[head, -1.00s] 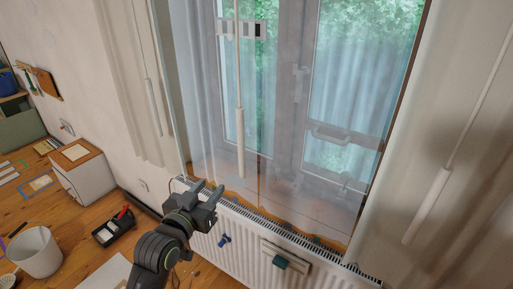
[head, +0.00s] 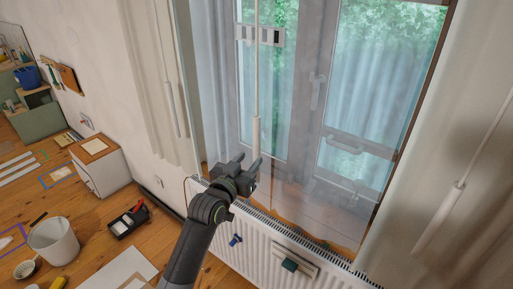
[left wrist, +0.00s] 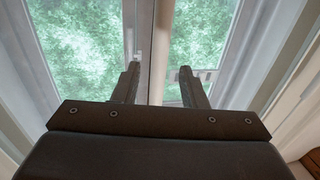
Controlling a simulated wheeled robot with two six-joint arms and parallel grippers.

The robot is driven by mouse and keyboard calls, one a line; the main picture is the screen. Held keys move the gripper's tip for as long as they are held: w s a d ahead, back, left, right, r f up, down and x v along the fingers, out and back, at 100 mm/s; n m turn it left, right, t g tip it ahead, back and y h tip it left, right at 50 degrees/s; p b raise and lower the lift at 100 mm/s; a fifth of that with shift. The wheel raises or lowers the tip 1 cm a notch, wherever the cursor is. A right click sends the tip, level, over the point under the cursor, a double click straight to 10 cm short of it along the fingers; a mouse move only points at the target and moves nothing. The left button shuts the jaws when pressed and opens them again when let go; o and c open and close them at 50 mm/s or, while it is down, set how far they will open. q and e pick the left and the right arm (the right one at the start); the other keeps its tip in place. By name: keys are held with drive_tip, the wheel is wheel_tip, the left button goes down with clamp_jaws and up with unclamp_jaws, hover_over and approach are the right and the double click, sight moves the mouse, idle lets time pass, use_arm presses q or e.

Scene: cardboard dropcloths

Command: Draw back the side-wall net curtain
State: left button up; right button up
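The sheer net curtain (head: 298,198) hangs across the window, and the frame and greenery show through it. A pale draw rod (head: 256,135) hangs on a thin cord in front of it, left of the window's middle. My left gripper (head: 249,163) is open at the rod's lower end. In the left wrist view, the rod (left wrist: 159,50) runs upright between the two spread fingers (left wrist: 158,72), with a gap on each side. The rod's bottom tip is partly hidden behind the gripper in the head view. My right gripper is out of view.
A white radiator (head: 250,245) stands under the window. Opaque curtains with their own rods hang at the left (head: 160,80) and right (head: 460,190). A bucket (head: 54,243), a paint tray (head: 130,219) and a small cabinet (head: 101,165) stand on the floor at left.

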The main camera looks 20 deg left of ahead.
sight(255, 153)
use_arm(q)
drive_tip(key=shift+w+d+p, duration=0.25)
drive_tip(key=shift+w+p, duration=0.1)
drive_tip(key=shift+w, duration=1.1)
drive_tip(key=shift+w+d+p, duration=0.2)
drive_tip(key=shift+w+p, duration=0.1)
drive_tip(key=shift+w, duration=1.1)
clamp_jaws()
